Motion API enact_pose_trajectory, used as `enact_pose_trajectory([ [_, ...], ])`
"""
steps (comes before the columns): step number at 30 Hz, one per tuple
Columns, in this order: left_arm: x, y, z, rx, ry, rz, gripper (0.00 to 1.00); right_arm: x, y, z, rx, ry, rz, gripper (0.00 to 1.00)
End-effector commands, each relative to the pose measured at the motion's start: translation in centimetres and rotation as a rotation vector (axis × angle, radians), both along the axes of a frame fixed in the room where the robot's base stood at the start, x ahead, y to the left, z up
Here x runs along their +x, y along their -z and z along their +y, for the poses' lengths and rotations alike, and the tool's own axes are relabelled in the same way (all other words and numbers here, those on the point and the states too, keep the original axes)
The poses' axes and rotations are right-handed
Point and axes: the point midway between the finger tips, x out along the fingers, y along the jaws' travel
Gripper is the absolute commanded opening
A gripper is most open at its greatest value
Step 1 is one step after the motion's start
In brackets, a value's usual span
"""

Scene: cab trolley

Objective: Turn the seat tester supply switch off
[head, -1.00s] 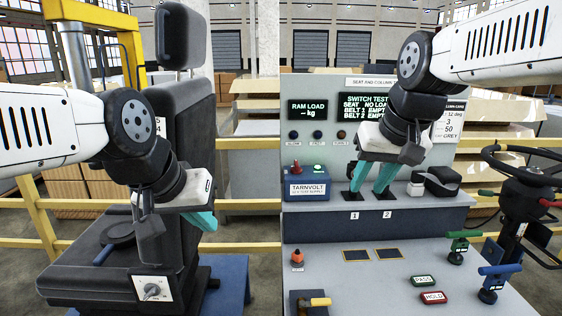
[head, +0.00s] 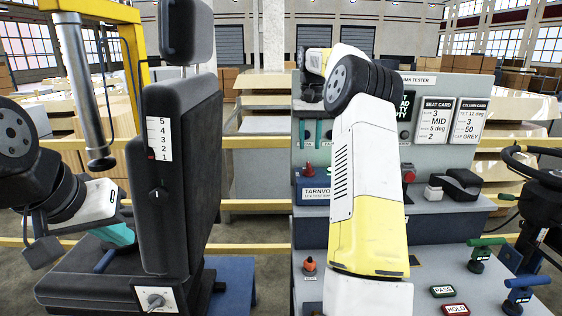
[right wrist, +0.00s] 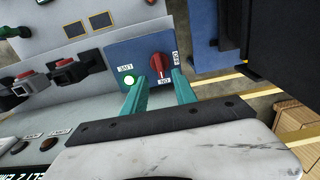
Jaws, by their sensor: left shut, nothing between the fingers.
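The blue TARNVOLT supply box (head: 313,187) stands on the test bench, left of my raised right arm in the head view. The right wrist view shows its top (right wrist: 120,52), with a red rotary switch (right wrist: 160,66) between ON and OFF labels. The knob's white mark points towards ON, and the LIVE lamp (right wrist: 130,79) glows green. My right gripper (right wrist: 159,77) is open, its teal fingers on either side of the knob; contact cannot be told. In the head view its fingers (head: 318,142) hang above the box. My left gripper (head: 122,238) is shut and empty beside the seat.
The black seat (head: 180,190) stands left of the bench, with a yellow rail (head: 250,204) behind. The bench (head: 440,275) carries PASS and HOLD buttons and green and blue handles. A steering column (head: 540,190) stands at right. My right arm hides the bench's middle.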

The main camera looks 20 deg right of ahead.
Motion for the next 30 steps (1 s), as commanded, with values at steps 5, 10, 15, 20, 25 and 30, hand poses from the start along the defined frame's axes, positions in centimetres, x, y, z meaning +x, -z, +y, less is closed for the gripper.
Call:
enact_pose_trajectory([
  [5, 0.0, 0.0, 0.0, 0.0, 0.0, 0.0, 0.0, -0.2, 2.5, -0.1, 0.0, 0.0, 0.004, 0.34],
  [10, 0.0, 0.0, 0.0, 0.0, 0.0, 0.0, 0.0, -0.1, 5.2, 0.0, 0.0, 0.0, 0.004, 0.34],
  [15, 0.0, 0.0, 0.0, 0.0, 0.0, 0.0, 0.0, -0.1, 7.0, 0.0, 0.0, -0.001, 0.001, 0.34],
  [20, 0.0, 0.0, 0.0, 0.0, 0.0, 0.0, 0.0, -0.1, 7.4, 0.0, 0.0, -0.001, 0.0, 0.34],
  [25, 0.0, 0.0, 0.0, 0.0, 0.0, 0.0, 0.0, 0.0, 7.4, 0.0, 0.0, -0.001, 0.0, 0.34],
  [30, 0.0, 0.0, 0.0, 0.0, 0.0, 0.0, 0.0, 0.0, 7.4, 0.0, 0.0, -0.001, 0.0, 0.02],
])
